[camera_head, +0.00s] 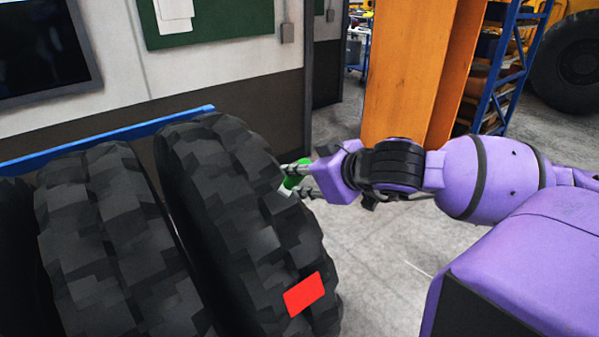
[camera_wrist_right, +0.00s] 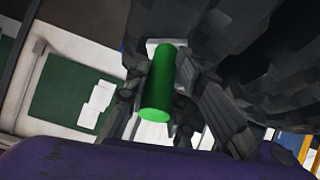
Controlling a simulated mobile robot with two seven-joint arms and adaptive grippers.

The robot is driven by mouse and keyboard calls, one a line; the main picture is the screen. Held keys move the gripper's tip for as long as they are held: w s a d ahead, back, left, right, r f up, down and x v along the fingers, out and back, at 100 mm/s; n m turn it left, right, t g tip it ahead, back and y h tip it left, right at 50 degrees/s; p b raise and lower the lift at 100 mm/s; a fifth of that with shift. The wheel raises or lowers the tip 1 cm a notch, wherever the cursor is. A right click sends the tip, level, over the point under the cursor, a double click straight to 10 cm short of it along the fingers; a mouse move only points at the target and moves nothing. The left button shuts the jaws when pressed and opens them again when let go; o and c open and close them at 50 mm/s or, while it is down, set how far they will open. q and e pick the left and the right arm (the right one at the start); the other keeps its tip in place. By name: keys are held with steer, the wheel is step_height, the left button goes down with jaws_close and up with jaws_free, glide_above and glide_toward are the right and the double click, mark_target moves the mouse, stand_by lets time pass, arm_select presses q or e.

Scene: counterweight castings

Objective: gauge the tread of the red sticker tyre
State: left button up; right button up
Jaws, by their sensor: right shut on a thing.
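The red sticker (camera_head: 305,294) is on the tread of the right-hand black tyre (camera_head: 235,200) in the head view. My right gripper (camera_head: 294,180) is at the right side of that tyre, above the sticker in the picture. It is shut on a green cylindrical gauge (camera_head: 297,172) with a white plate at its tyre end. In the right wrist view the green gauge (camera_wrist_right: 161,85) sits between the fingers, and its white plate (camera_wrist_right: 165,44) is at or close to the dark tread (camera_wrist_right: 265,60). I cannot tell whether they touch. My left gripper is not in view.
Another black tyre (camera_head: 115,235) stands to the left, with part of one more at the left edge. A blue rail (camera_head: 110,137) runs behind the tyres. An orange pillar (camera_head: 410,75) and blue shelving (camera_head: 510,60) stand behind my right arm. Grey floor (camera_head: 375,255) is clear.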

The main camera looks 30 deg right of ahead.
mark_target(294, 185)
steer(key=shift+s, duration=0.15)
steer(key=shift+w+f+b, duration=0.4)
steer(key=shift+w+f, duration=0.15)
steer(key=shift+f, duration=0.2)
steer(key=w+f+b, duration=0.2)
steer(key=f, duration=0.1)
steer(key=shift+w+a+f, duration=0.1)
steer(key=shift+w+b, duration=0.1)
steer(key=shift+b, duration=0.2)
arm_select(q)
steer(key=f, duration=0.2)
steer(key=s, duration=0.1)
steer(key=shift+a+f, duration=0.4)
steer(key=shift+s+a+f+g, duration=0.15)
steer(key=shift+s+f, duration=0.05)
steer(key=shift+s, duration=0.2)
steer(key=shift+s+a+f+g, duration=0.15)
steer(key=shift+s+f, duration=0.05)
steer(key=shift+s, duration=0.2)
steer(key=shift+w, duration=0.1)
